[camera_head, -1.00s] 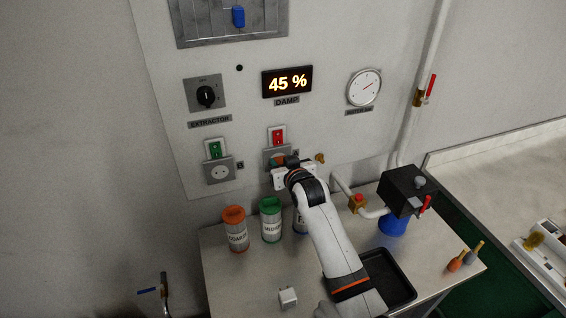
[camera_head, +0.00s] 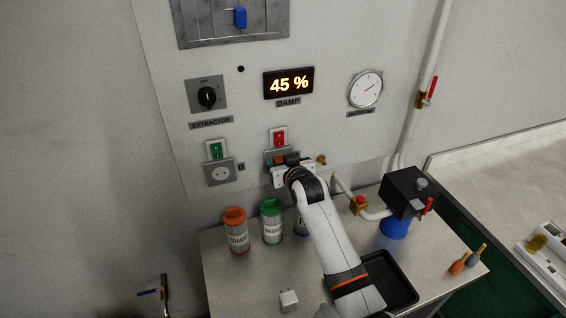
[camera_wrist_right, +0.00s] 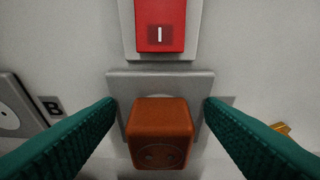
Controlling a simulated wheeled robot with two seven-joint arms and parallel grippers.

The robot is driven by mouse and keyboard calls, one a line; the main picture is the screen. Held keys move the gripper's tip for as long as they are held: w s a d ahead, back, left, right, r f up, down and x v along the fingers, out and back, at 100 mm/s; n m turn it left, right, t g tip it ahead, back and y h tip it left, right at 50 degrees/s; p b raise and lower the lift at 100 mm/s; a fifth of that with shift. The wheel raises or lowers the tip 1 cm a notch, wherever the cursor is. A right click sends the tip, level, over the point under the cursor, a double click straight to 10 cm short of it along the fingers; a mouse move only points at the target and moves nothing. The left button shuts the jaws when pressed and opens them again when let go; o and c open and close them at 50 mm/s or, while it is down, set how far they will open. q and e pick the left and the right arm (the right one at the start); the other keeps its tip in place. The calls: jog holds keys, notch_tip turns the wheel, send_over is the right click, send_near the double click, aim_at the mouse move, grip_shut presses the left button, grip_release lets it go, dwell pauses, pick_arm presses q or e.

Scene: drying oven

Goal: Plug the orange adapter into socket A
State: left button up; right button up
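The orange adapter (camera_wrist_right: 160,132) sits in front of the grey socket plate (camera_wrist_right: 118,84) below the red switch, and looks to be against it. How deep it is seated cannot be told. My right gripper (camera_wrist_right: 160,105) is open, with one green finger on each side of the adapter and a small gap on both sides. In the head view my right gripper (camera_head: 282,166) is at the wall plate below the red switch (camera_head: 279,138) and hides most of the adapter. The plate's label is mostly hidden. My left gripper is not in view.
Socket B (camera_head: 220,172) is left of the gripper, under a green switch (camera_head: 216,150). Brass fittings and a pipe (camera_head: 341,182) are close on the right. Below are canisters (camera_head: 236,232), a white block (camera_head: 289,300) and a black tray (camera_head: 395,285) on the table.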

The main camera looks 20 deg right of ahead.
jog(key=shift+s, duration=0.1)
jog(key=b+v, duration=0.2)
jog(key=v, duration=0.9)
jog(key=shift+s, duration=0.4)
